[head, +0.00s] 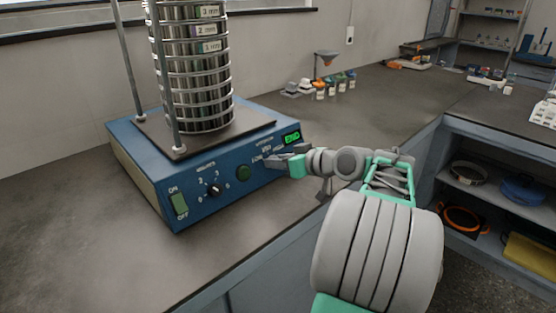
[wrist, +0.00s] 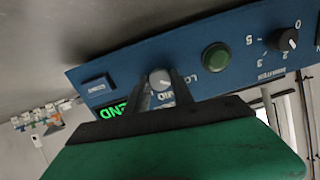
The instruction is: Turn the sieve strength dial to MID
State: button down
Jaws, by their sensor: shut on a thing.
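The blue sieve shaker (head: 222,182) stands on the bench and carries a tall stack of sieves (head: 190,65). The strength dial (wrist: 160,80) is a small pale grey knob on its front panel, with LOW and MID lettering partly visible around it. My gripper (head: 283,163) is at the right part of the panel. In the wrist view my gripper (wrist: 162,88) has one finger on each side of the dial, shut on it. The fingers hide the dial in the head view, and its pointer setting cannot be made out.
The panel also has a green round button (head: 243,172), a black minutes knob (head: 214,189), a green ON/OFF switch (head: 179,204) and a lit green display (head: 292,138) reading END. Small jars (head: 335,84) stand farther back. Bench in front of the shaker is clear.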

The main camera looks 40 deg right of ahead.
jog(key=m+p, duration=0.1)
jog(key=p, duration=0.1)
jog(key=m+p, duration=0.4)
jog(key=shift+r+p, duration=0.35)
jog(key=m+p, duration=0.3)
jog(key=shift+f+m+p, duration=0.1)
jog(key=shift+m+p, duration=0.2)
jog(key=shift+p, duration=0.1)
jog(key=shift+f+m+t+p, duration=0.2)
jog(key=shift+m+t+p, duration=0.1)
jog(key=shift+m+p, duration=0.9)
jog(key=shift+f, duration=0.1)
jog(key=c, duration=1.1)
grip_release()
jog(key=shift+s+d, duration=0.1)
jog(key=v, duration=0.7)
jog(key=shift+s, duration=0.35)
